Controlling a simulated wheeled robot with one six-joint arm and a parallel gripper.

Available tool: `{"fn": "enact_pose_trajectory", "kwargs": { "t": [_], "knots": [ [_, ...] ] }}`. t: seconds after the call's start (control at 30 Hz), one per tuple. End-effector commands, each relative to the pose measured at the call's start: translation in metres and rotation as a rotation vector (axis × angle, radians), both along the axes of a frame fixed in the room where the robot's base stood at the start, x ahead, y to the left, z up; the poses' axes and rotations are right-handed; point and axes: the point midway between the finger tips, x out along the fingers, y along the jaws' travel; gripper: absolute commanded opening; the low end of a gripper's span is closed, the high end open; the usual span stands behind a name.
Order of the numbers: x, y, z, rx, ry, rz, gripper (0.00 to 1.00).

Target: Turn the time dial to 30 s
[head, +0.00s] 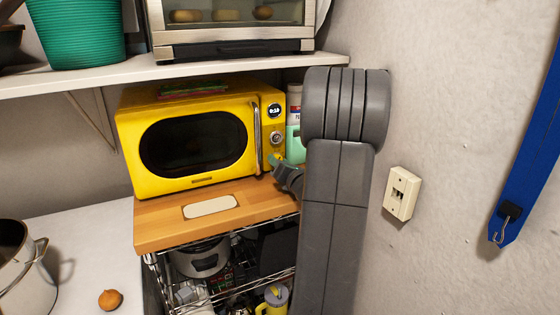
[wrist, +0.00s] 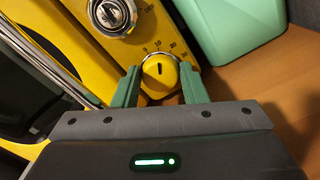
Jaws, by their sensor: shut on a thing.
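A yellow microwave (head: 195,140) stands on a wooden shelf top, with a dark oval window and a display reading what looks like 0:10. In the wrist view, the yellow time dial (wrist: 159,75) with a dark pointer mark sits on its panel below a chrome knob (wrist: 112,14).
A mint-green container (wrist: 235,25) stands close beside the panel. A wall switch (head: 399,193) and a blue strip are on the right wall. A toaster oven (head: 235,25) sits on the shelf above. The wooden top (head: 165,225) is mostly clear in front.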

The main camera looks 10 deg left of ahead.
Motion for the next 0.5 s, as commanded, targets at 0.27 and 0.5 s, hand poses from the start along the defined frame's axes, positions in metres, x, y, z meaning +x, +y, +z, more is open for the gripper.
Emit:
{"fn": "enact_pose_trajectory", "kwargs": {
  "t": [0.27,0.5],
  "knots": [
    [0.0003,-0.0006,0.0006,0.091,0.061,-0.001,0.16],
    [0.0004,-0.0008,-0.0001,0.114,0.076,-0.001,0.16]
  ]
}}
